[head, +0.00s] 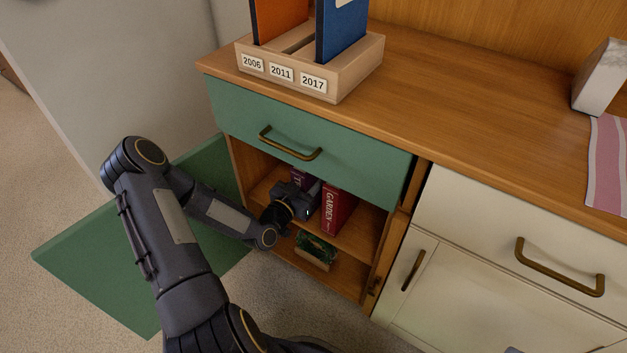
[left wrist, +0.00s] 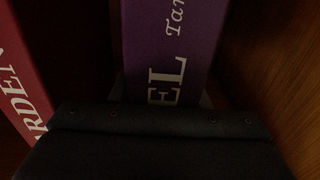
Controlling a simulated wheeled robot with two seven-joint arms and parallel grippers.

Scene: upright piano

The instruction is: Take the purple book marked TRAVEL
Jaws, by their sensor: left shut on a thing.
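The purple book (left wrist: 168,45) stands upright close in front of my left gripper in the left wrist view, with the letters "EL" and part of another word readable on its spine. In the head view the purple book (head: 299,178) stands on the cabinet's upper inside shelf, partly hidden by my gripper. My left gripper (head: 306,204) reaches into the open cabinet and is shut on the purple book. Its fingertips are mostly hidden.
A red book (head: 338,208) marked GARDEN stands right of the purple one. A dark green item (head: 315,250) lies on the lower shelf. The green drawer (head: 310,130) is above, and an opened green door (head: 140,235) is at the left. The cabinet's side wall (left wrist: 275,70) is close.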

